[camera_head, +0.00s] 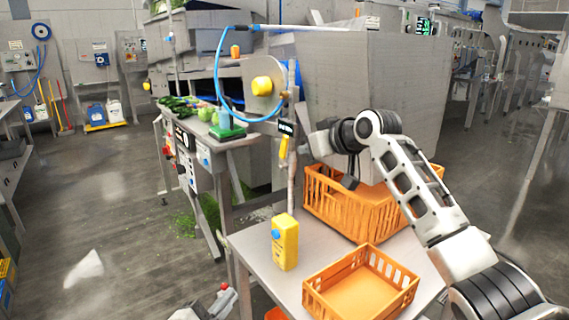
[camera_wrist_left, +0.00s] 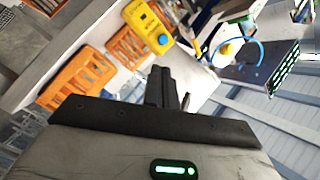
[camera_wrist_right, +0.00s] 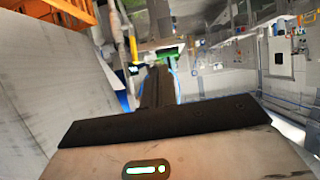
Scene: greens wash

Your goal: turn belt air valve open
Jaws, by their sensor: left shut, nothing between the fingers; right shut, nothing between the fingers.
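A yellow lever-like handle (camera_head: 283,148) hangs on the post beside the table, below a small dark display (camera_head: 286,127). I cannot tell for certain that it is the belt air valve, or whether it is open. A yellow knob (camera_head: 262,86) sits on a round grey plate above it. In the right wrist view the yellow handle (camera_wrist_right: 133,45) is just left of my right gripper (camera_wrist_right: 157,80), which is shut, empty and apart from it. My left gripper (camera_wrist_left: 162,85) is shut and empty; its fingers point toward the table area. In the head view only a bit of my left arm shows, low down.
A larger orange crate (camera_head: 327,207) is behind, under my right arm. A blue hose (camera_head: 218,72) loops above a bench with greens and a green scale (camera_head: 227,131).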

